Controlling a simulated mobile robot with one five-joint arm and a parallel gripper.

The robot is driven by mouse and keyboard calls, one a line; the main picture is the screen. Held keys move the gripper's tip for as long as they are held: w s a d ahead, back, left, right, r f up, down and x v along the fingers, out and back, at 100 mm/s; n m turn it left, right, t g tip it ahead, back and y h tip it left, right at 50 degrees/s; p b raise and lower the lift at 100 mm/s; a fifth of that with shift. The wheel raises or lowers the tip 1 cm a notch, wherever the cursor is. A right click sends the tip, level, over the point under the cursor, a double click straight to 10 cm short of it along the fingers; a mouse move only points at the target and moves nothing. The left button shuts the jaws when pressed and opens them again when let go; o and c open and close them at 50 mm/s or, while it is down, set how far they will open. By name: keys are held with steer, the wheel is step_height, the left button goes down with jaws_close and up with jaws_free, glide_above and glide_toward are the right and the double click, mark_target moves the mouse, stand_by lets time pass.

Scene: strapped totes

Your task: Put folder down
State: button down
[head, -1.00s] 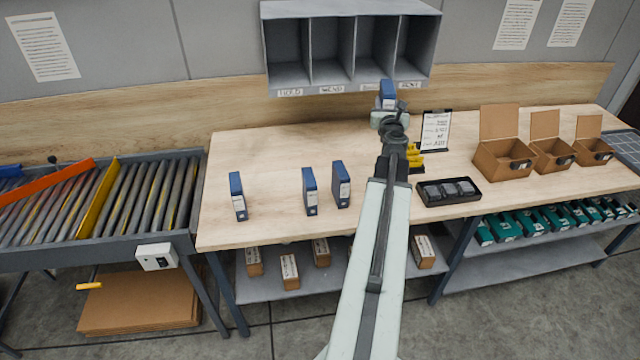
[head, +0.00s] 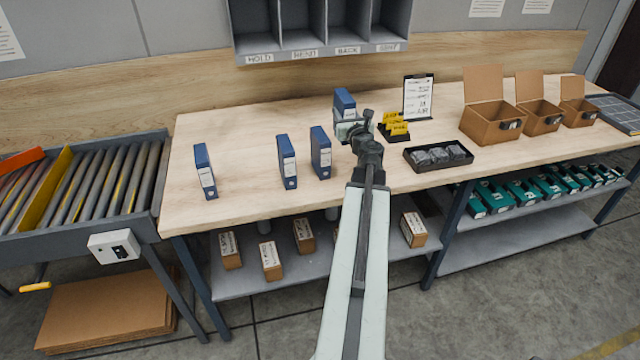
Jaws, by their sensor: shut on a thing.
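My gripper (head: 352,127) is shut on a blue folder (head: 344,103) with a white label, seen over the middle of the wooden workbench (head: 240,135). The folder looks upright; my gripper hides its lower part, so I cannot tell whether it touches the bench top. Three more blue folders stand upright on the bench to the left: one far left (head: 204,171), one in the middle (head: 287,161), and one (head: 320,152) closest to my gripper, a little to its left and nearer the front edge.
A grey pigeonhole shelf (head: 320,52) with labelled slots hangs above the bench. Right of my gripper are yellow items (head: 394,126), a clipboard stand (head: 418,97), a black tray (head: 438,156) and open cardboard boxes (head: 492,122). A roller conveyor (head: 85,190) adjoins at left. The bench's back left is clear.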

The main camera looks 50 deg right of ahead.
steer(key=shift+a+f, duration=0.2)
steer(key=shift+f, duration=0.7)
steer(key=shift+a, duration=0.1)
step_height(320, 180, down, 10)
steer(key=b, duration=1)
steer(key=shift+f+b, duration=0.1)
steer(key=shift+b, duration=0.25)
steer(key=shift+r, duration=0.2)
steer(key=shift+f, duration=0.15)
steer(key=c, duration=0.9)
jaws_free()
